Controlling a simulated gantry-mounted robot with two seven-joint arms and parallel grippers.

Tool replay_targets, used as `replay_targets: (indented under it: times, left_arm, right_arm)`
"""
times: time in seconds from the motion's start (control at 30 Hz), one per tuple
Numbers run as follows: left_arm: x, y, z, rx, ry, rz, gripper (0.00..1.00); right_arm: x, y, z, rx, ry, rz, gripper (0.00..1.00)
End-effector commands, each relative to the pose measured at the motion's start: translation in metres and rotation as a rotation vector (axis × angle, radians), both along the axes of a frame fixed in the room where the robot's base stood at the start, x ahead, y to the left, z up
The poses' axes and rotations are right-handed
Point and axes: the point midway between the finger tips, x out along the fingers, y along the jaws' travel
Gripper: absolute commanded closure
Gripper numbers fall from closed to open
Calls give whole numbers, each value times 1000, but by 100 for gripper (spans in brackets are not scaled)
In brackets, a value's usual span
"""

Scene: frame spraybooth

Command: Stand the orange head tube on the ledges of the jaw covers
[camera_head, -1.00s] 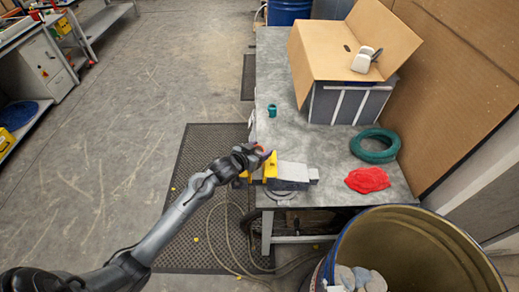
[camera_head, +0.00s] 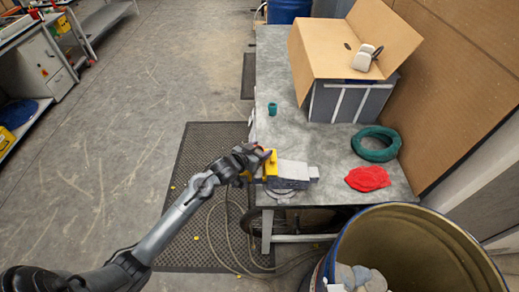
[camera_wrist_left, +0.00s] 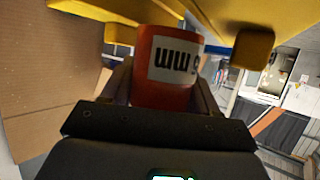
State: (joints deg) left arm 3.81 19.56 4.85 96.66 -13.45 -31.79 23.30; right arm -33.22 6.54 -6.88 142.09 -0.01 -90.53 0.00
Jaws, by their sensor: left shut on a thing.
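The orange head tube (camera_wrist_left: 165,92) has a white label with black lettering. It fills the middle of the left wrist view, between the fingers of my left gripper (camera_wrist_left: 160,95), which is shut on it. In the head view my left gripper (camera_head: 258,156) is at the yellow jaw covers (camera_head: 271,164) of the grey vise (camera_head: 291,172), and the tube is mostly hidden there. The yellow jaw covers (camera_wrist_left: 254,48) show close beyond the tube in the wrist view. Whether the tube touches their ledges I cannot tell. My right gripper is not in view.
The vise sits at the near left corner of the grey table (camera_head: 322,149). A red cloth (camera_head: 368,179), a green ring (camera_head: 376,155), a teal cup (camera_head: 272,109) and a cardboard box (camera_head: 320,50) are on the table. A large open drum (camera_head: 405,222) stands in front.

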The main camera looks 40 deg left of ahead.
Motion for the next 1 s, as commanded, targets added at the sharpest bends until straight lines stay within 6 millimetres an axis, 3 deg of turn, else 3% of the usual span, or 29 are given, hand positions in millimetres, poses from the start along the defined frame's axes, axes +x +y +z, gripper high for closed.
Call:
replay_targets:
  times: [0.23,0.27,0.43,0.77,1.0]
  left_arm:
    - [0,0,-7,0,0,0,79]
    - [0,0,-7,0,0,0,39]
    - [0,0,-7,0,1,0,13]
    - [-3,-1,-7,0,4,-1,11]
    - [-26,-1,3,1,3,-2,11]
  right_arm:
    - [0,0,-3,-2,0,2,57]
    - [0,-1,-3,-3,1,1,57]
    - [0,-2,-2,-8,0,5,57]
    - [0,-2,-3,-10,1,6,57]
    - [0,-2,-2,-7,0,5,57]
